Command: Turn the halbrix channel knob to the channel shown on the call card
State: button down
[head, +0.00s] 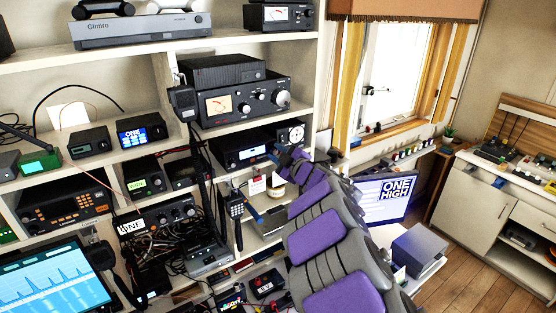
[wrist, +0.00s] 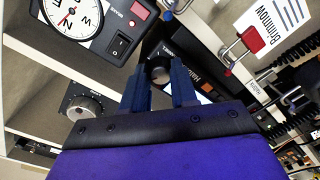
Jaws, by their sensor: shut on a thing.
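The halbrix radio (head: 245,155) is a black unit with a blue display on the middle shelf in the head view. In the wrist view its dark front (wrist: 193,72) is tilted, with part of the name readable. My gripper (wrist: 160,78) has its blue fingers on either side of a round dark knob (wrist: 160,67) and is shut on it. The knob's marks and pointer are too small to read. In the head view my gripper (head: 280,157) reaches the radio's right end and hides the knob. I cannot tell which item is the call card.
A dial box (wrist: 95,20) with a switch stands close beside the radio. A white printed card (wrist: 272,28) and a red padlock (wrist: 251,40) are near my gripper. A monitor (head: 392,198) reads "ONE HIGH". A handset (head: 184,102) and cables hang left of the radio.

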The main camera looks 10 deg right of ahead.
jog(key=n+b, duration=0.1)
jog(key=n, duration=0.1)
jog(key=n+b, duration=0.2)
jog(key=n, duration=0.1)
jog(key=shift+f+n+b, duration=0.3)
dwell(0.5)
jog(key=c, duration=1.2)
grip_release()
jog(key=o, duration=0.3)
jog(key=shift+a+r, duration=0.1)
jog(key=shift+r, duration=0.05)
jog(key=shift+s, duration=0.15)
jog(key=p+v, duration=0.1)
jog(key=v, duration=1.6)
jog(key=shift+s+p, duration=0.15)
jog(key=shift+p, duration=0.15)
jog(key=shift+r+h, duration=0.15)
jog(key=shift+h, duration=0.15)
